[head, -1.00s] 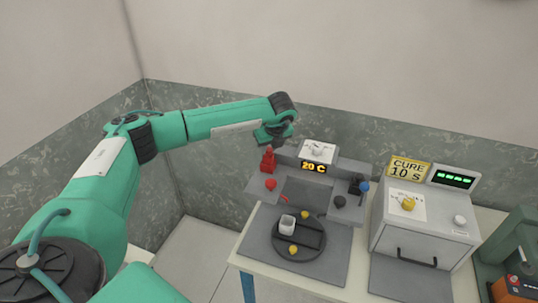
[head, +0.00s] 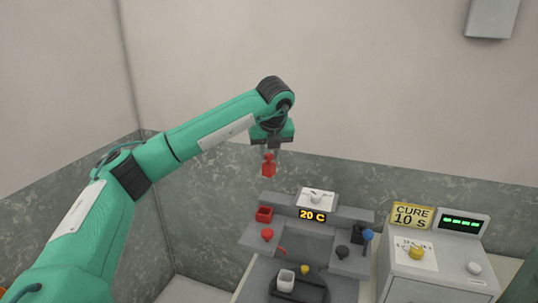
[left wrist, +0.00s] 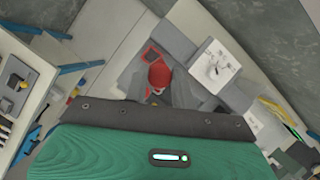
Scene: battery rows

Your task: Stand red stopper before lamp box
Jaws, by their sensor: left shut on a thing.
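The red stopper (head: 268,168) hangs upright below my left gripper (head: 268,153), which is shut on it, in the air above the grey station. In the left wrist view the red stopper (left wrist: 159,73) shows from above between the fingers. A grey box (head: 430,270) with a yellow CURE 10 S sign stands at the right, and is probably the lamp box. Its front is cut off by the lower edge of the head view. My right gripper is not in view.
The grey station has a red open holder (head: 264,214), a 20 C display (head: 313,215), a red knob (head: 267,234), a black knob (head: 343,251) and a blue-topped part (head: 367,234). A white cup (head: 286,279) stands on a dark round plate. The air around the stopper is clear.

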